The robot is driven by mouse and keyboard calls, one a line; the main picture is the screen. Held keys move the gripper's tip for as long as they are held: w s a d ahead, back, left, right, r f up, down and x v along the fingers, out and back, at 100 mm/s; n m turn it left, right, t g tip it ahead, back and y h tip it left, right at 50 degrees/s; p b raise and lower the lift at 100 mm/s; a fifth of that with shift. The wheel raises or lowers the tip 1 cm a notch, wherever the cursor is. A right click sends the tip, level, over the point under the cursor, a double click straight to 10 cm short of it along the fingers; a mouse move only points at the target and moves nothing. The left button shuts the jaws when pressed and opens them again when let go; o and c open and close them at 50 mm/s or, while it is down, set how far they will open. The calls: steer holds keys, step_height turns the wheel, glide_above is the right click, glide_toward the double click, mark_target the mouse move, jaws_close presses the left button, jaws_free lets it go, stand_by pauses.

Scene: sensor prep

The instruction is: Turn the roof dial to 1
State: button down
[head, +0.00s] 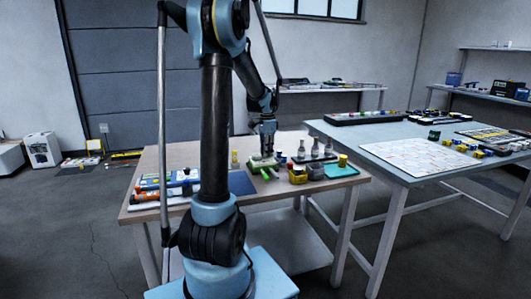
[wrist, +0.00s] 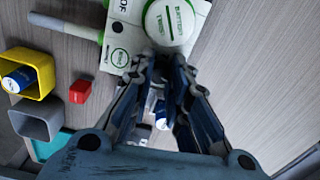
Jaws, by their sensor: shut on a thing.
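A white device (head: 262,160) with green parts stands on the wooden table in the head view. The wrist view shows its white top plate (wrist: 118,32) close up, with small dark lettering, a round green mark and a green-and-white handle (wrist: 65,25). On it is a round white dial (wrist: 172,20) with a green rim and green lettering. My gripper (wrist: 163,58) is shut, its fingertips at the dial's lower edge. What lies between the fingertips is hidden, and I cannot read the dial's setting. In the head view my gripper (head: 267,148) is over the device.
A yellow holder (wrist: 44,72) with a blue item, a grey holder (wrist: 36,120) and a red block (wrist: 79,91) stand near the device. Bottles (head: 315,149) stand to its right in the head view. A second table (head: 395,178) stands further right.

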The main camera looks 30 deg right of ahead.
steer(key=shift+w+n, duration=0.1)
steer(key=shift+n, duration=1.9)
steer(key=c, duration=1.5)
jaws_free()
step_height(320, 180, up, 12)
